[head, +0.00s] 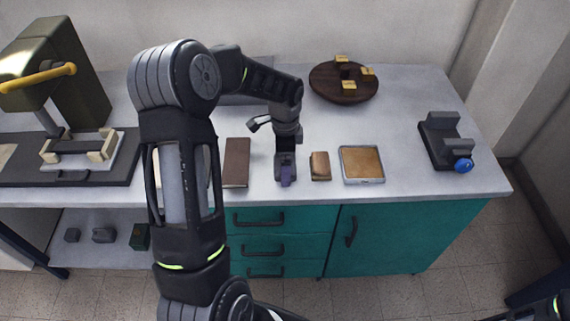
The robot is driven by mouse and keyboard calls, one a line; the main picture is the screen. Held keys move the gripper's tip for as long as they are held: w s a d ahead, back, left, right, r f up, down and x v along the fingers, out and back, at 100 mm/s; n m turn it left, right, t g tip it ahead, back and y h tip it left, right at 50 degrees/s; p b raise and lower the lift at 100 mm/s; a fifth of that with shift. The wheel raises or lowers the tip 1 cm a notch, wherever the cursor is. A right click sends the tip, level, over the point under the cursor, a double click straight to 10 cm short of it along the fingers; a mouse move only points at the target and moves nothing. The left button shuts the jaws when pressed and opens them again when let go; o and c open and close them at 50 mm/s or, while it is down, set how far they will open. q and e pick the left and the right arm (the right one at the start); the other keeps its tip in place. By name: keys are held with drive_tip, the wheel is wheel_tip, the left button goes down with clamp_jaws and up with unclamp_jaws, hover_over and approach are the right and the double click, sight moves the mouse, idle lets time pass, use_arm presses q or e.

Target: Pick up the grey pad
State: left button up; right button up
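My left gripper (286,172) points down over the front middle of the worktop, between a dark brown book-like block (236,163) and a small brown block (320,166). A small dark purple piece (287,182) shows at its fingertips. I cannot tell whether the fingers are closed on it. No grey pad can be clearly made out. A flat grey piece (246,98) lies behind my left arm, mostly hidden, and I cannot tell what it is. My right gripper is not in view; only a bit of that arm shows at the bottom right corner.
A tan pad in a grey-rimmed tray (361,180) lies right of the small block. A round dark wooden board (330,88) with yellow pieces stands at the back. A dark fixture with a blue knob (463,166) is at right, and a press (60,80) at left.

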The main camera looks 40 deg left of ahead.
use_arm(q)
drive_tip(key=shift+f, duration=0.45)
drive_tip(key=c, duration=1.3)
drive_tip(key=shift+r, duration=0.1)
wheel_tip(320, 180, up, 10)
drive_tip(key=shift+b, duration=0.65)
